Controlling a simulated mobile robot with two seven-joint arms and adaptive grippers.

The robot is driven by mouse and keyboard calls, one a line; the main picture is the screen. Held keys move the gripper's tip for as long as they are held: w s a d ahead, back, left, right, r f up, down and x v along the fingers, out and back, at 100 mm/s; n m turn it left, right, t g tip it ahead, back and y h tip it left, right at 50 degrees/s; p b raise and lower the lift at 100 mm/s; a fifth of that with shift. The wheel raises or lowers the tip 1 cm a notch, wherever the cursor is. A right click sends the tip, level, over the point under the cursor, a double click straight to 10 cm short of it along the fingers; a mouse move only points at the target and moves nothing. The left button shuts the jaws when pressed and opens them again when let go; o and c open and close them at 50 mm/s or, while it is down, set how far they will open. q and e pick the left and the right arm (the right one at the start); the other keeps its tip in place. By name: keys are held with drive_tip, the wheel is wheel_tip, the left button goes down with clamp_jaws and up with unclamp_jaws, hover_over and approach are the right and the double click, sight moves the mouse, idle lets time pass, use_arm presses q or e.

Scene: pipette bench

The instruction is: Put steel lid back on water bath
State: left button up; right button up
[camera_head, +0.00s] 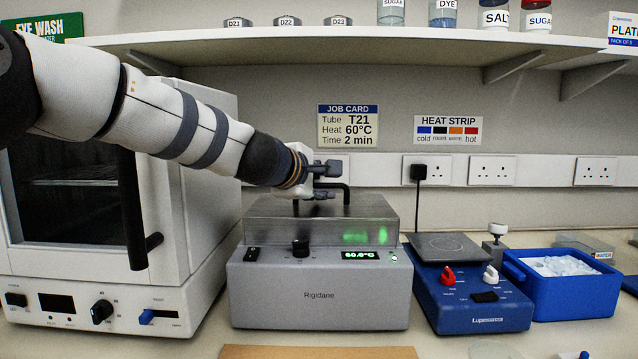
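The water bath (320,297) is a grey box labelled Rigidane, in the middle of the bench, with a black knob and a green display reading about 60.0°C. The steel lid (270,230) is over its top and looks level; I see no clear gap between lid and bath. The lid's black handle (346,198) stands up from its top. My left gripper (325,182) reaches in from the left and is at the handle, partly covering it. Whether its fingers are closed on the handle is not clear. My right gripper is not in view.
An oven-like cabinet (200,270) with a dark door stands left of the bath. A blue Lupenteza hot plate unit (470,312) and a blue ice tub (570,300) stand to the right. A shelf (400,40) runs above. A brown board (320,352) lies in front.

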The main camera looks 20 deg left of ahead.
use_arm(q)
drive_tip(key=p+v, duration=0.2)
drive_tip(key=v, duration=1)
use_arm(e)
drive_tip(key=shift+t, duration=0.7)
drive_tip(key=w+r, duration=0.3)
use_arm(q)
drive_tip(key=shift+f, duration=0.15)
